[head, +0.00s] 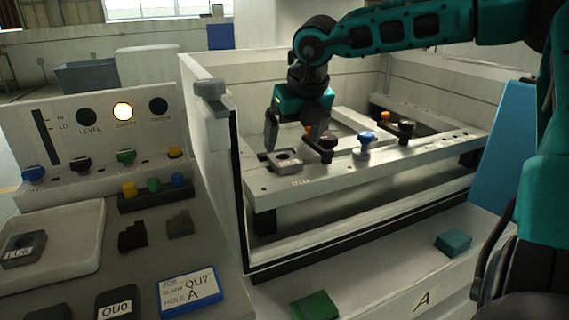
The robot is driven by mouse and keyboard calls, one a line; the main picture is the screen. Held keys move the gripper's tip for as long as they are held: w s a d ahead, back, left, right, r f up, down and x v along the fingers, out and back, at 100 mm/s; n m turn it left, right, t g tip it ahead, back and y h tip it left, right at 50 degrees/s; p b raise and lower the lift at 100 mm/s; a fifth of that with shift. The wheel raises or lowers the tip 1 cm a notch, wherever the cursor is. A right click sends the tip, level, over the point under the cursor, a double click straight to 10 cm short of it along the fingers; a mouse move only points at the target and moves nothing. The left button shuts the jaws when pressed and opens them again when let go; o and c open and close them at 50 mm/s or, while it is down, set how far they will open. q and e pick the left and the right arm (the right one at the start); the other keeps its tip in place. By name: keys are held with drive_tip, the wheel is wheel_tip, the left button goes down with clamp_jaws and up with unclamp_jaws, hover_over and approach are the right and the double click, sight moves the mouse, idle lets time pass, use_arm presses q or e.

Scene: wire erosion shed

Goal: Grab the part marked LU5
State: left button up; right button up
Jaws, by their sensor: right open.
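A grey block-like part with a round hole (284,157) sits on the near rail (345,164) inside the machine tank, at its left end. The small mark on it is too small to read surely. A similar dark grey part (24,246) lies in the pale tray at the far left; its mark looks like LU6 or LU8. My right gripper (298,138) points down just above the part on the rail, its fingers apart and nothing seen between them. I cannot tell whether a finger touches the part. My left gripper is out of view.
Dark clamps (325,147) and a blue-knobbed clamp (366,145) stand on the rail right of the part. The tank's left wall (211,140) rises close by. A control panel (100,126), pale tray (84,238) and label cards (190,290) lie left.

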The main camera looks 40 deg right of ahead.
sight(287, 161)
drive_tip(key=shift+w+x, duration=0.15)
drive_tip(key=shift+x, duration=1.5)
drive_tip(key=shift+w+x, duration=0.2)
drive_tip(key=shift+x, duration=1.45)
drive_tip(key=shift+d+r, duration=0.1)
drive_tip(key=shift+r, duration=0.05)
drive_tip(key=shift+c, duration=0.4)
drive_tip(key=c, duration=1.4)
drive_tip(key=shift+r, duration=0.1)
drive_tip(key=shift+c, duration=0.4)
